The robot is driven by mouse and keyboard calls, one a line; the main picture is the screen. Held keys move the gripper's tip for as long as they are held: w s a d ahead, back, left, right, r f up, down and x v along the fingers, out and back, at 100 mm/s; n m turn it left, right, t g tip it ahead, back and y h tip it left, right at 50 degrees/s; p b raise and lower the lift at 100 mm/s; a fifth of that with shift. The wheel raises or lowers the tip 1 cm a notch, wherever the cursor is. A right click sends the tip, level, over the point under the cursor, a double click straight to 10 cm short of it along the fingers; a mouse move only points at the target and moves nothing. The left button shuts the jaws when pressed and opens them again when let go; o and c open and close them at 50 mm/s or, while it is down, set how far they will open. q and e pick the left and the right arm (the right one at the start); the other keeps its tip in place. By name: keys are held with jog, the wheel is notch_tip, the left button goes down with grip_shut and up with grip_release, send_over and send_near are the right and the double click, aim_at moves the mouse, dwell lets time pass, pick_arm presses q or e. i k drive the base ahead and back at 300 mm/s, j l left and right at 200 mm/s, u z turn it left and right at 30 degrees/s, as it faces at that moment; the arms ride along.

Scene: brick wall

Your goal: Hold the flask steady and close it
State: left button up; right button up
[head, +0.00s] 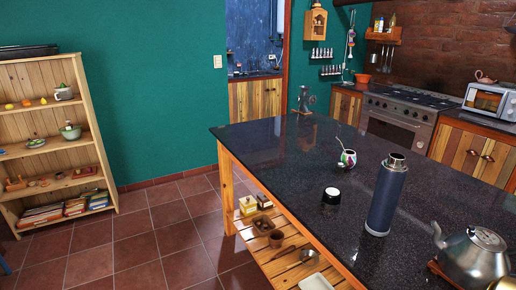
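A tall dark blue flask (386,200) stands upright on the dark speckled counter, right of the picture's middle. It has a metal neck with a dark top. A small black cap (331,197) with a pale top edge lies on the counter to the left of the flask, apart from it. Neither of my grippers is in view, so nothing is seen touching the flask or the cap.
A metal kettle (472,258) stands at the counter's right front. A mate cup (347,159) with a straw stands behind the cap. A metal device (305,100) is at the far end. The counter (265,145) is clear at its left.

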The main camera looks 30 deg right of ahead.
aim_at(382, 211)
jog(key=i+z, duration=0.2)
jog(key=i, duration=0.6)
jog(key=i+j+z, duration=0.15)
jog(key=i, duration=0.7)
jog(key=i+z, duration=0.3)
jog(key=z, duration=0.15)
jog(key=i+j+z, duration=0.2)
jog(key=z, duration=0.2)
jog(key=i+j+z, duration=0.3)
jog(key=z, duration=0.15)
jog(key=i+j+z, duration=0.3)
jog(key=z, duration=0.15)
jog(key=i+j+z, duration=0.25)
jog(key=z, duration=0.25)
jog(key=i+j+z, duration=0.15)
jog(key=j+z, duration=0.35)
